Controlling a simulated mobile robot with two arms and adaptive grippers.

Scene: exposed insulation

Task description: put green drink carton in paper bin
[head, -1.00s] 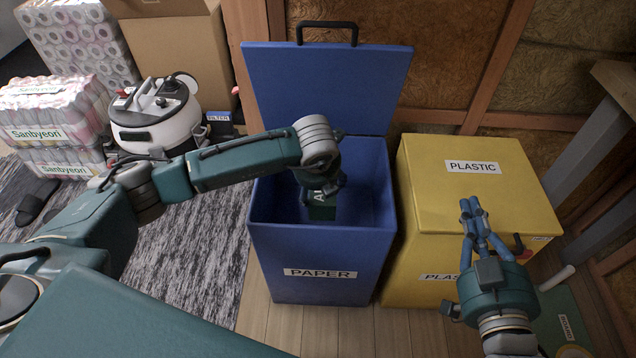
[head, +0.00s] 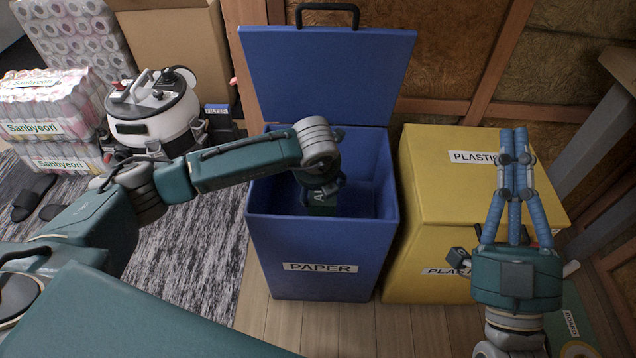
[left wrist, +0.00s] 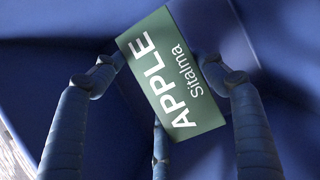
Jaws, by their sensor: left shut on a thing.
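The blue paper bin (head: 318,245) stands in the middle of the head view with its lid (head: 330,80) up. My left arm reaches over its left rim, and my left gripper (head: 322,195) is inside the bin opening. In the head view only part of the carton (head: 321,206) shows below the gripper. My right gripper (head: 514,140) is over the yellow plastic bin, its fingers close together and nothing seen in them.
The yellow plastic bin (head: 430,220) stands closed to the right of the blue bin. A white-and-black vacuum (head: 155,110), packs of rolls (head: 75,40) and "Sanbyeori" packs (head: 50,115) are at left. A cardboard box (head: 175,45) is behind. Wooden floor (head: 300,325) shows in front.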

